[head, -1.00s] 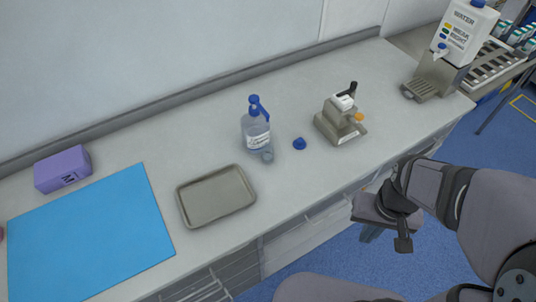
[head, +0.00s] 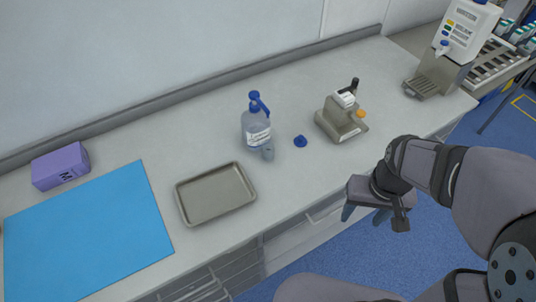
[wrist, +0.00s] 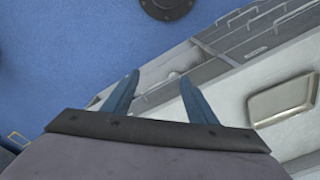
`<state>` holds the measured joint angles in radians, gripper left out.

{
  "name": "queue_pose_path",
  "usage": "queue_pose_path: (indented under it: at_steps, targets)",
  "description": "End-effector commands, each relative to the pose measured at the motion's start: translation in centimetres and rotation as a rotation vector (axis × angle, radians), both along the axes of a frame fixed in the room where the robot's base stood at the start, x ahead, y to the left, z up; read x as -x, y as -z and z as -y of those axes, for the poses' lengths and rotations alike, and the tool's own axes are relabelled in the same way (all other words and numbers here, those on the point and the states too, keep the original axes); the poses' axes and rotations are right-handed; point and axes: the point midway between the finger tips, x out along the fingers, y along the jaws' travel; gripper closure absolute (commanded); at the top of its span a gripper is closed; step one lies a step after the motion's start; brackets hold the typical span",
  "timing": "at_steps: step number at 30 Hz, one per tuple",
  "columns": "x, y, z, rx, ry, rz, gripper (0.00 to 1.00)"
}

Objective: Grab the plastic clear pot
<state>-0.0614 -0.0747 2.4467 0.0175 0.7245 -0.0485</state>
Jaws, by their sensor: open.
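A small clear plastic pot (head: 267,152) stands on the counter, touching or very close to the front right of a clear pump bottle (head: 256,131) with a blue top. A small blue cap-like piece (head: 300,141) lies to the right of the pot. My gripper (head: 364,215) is off the counter's front edge, right of and nearer than the pot, with blue fingers pointing down. In the wrist view my gripper (wrist: 159,84) has its fingers apart with nothing between them. The pot is not visible in the wrist view.
A metal tray (head: 216,194) lies left of the pot, and it also shows in the wrist view (wrist: 282,100). A beige device (head: 341,121) stands to the right. A blue mat (head: 85,235) and a purple box (head: 60,166) are far left. Drawers (head: 210,284) run below the counter.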

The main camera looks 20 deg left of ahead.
Motion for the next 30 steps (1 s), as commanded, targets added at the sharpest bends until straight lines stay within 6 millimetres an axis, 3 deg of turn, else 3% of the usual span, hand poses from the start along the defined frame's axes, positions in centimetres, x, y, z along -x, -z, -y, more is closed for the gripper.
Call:
queue_pose_path:
  at_steps: [1, 6, 9, 13, 18, 21, 30]
  targets:
    - [-1.9, 1.3, -1.2, -0.006, -0.046, 0.020, 0.48]
    - [-8.7, 2.9, -6.9, -0.038, -0.232, 0.108, 0.48]
    - [-12.3, 3.7, -11.3, -0.062, -0.350, 0.164, 0.48]
    - [-15.6, 4.4, -17.2, -0.093, -0.488, 0.230, 0.48]
    - [-17.8, 4.9, -23.0, -0.124, -0.617, 0.292, 0.48]
    - [-18.3, 4.8, -25.0, -0.135, -0.659, 0.313, 0.48]
    - [-18.7, 5.0, -26.2, -0.141, -0.681, 0.324, 0.48]
